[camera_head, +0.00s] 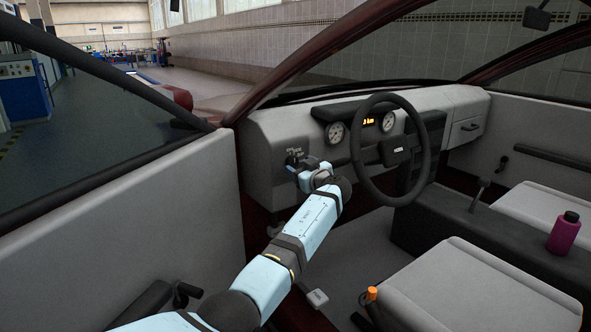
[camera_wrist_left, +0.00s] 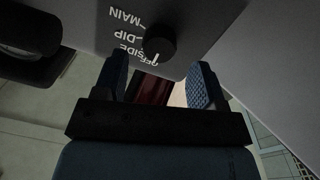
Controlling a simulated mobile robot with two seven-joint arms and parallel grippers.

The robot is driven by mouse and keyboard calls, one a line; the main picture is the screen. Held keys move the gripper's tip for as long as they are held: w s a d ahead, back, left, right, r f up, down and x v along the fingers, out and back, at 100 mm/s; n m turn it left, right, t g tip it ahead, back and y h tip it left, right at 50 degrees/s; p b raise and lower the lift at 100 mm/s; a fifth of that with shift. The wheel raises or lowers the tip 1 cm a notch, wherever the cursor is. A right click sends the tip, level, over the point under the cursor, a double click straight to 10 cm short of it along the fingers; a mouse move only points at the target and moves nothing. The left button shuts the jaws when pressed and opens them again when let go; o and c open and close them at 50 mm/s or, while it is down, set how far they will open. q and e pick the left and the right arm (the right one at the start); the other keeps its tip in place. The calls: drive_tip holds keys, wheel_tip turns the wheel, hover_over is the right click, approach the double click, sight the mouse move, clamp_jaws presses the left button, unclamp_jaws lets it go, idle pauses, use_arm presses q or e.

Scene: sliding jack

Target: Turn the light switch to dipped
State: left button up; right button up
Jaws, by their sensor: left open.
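The light switch is a round black knob (camera_wrist_left: 160,45) on the grey dashboard panel, with white labels MAIN, DIP, SIDE and OFF beside it. Its pale pointer mark appears to point toward the OFF end of the labels, away from DIP. In the head view the switch (camera_head: 292,159) sits at the dashboard's left end, partly hidden by my gripper. My left gripper (camera_head: 306,168) is close in front of it. In the left wrist view the open fingers (camera_wrist_left: 160,80) are apart and empty, with the knob just beyond the tips and between them. No contact shows. My right gripper is not in view.
The steering wheel (camera_head: 393,150) is right of my left arm. The door panel (camera_head: 150,215) is on the left. The seat (camera_head: 475,285) with an orange-topped item (camera_head: 371,293) beside it is at lower right. A purple bottle (camera_head: 564,233) stands farther right.

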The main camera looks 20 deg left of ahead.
sight(294, 163)
use_arm(q)
drive_tip(key=shift+b+x, duration=0.3)
drive_tip(key=shift+x, duration=1.35)
drive_tip(key=shift+d, duration=0.1)
drive_tip(key=c, duration=0.9)
